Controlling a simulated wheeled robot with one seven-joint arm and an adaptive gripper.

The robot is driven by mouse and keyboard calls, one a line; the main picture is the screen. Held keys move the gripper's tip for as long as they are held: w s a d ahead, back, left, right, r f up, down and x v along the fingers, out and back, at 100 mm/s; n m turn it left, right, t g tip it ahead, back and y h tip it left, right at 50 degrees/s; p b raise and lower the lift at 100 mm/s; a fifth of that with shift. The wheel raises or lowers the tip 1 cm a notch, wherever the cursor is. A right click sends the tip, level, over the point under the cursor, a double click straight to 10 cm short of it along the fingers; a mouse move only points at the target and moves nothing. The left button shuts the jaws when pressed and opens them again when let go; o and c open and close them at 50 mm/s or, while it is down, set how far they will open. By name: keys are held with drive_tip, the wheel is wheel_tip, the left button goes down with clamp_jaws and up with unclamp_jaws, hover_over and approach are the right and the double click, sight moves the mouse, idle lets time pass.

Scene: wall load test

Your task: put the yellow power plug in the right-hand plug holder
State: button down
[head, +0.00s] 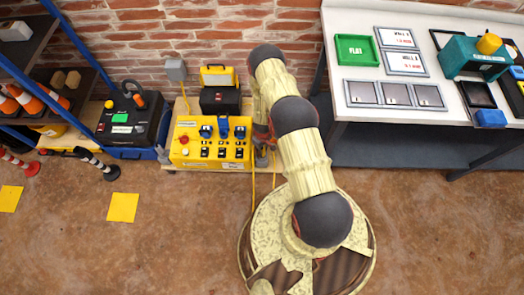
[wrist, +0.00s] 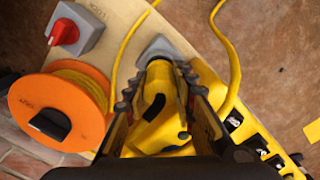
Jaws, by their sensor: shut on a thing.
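In the wrist view my gripper (wrist: 160,84) has its two dark fingers on either side of the yellow power plug (wrist: 158,78), shut on it. The plug has a black mark on its body. Its far end meets a grey holder-like piece (wrist: 157,47) on the pale board; I cannot tell whether it is inside it or just above it. In the head view my gripper (head: 263,136) is beside the right end of the yellow socket box (head: 180,153), mostly hidden by my arm. The plug cannot be made out there. A grey piece (head: 262,160) shows just below my gripper.
An orange cable reel (wrist: 88,118) and a grey switch with a red knob (wrist: 65,32) stand left of my gripper in the wrist view. Loose yellow cable (wrist: 234,72) runs close by. A white workbench (head: 335,60) stands on the right; open floor lies in front.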

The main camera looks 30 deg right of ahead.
drive_tip(key=shift+f+b, duration=0.45)
drive_tip(key=shift+f, duration=0.05)
idle(0.4)
drive_tip(key=c, duration=1.4)
unclamp_jaws()
drive_tip(key=shift+o, duration=1.2)
drive_tip(key=shift+o, duration=1.2)
drive_tip(key=shift+r+p, duration=2.6)
drive_tip(key=shift+r, duration=0.95)
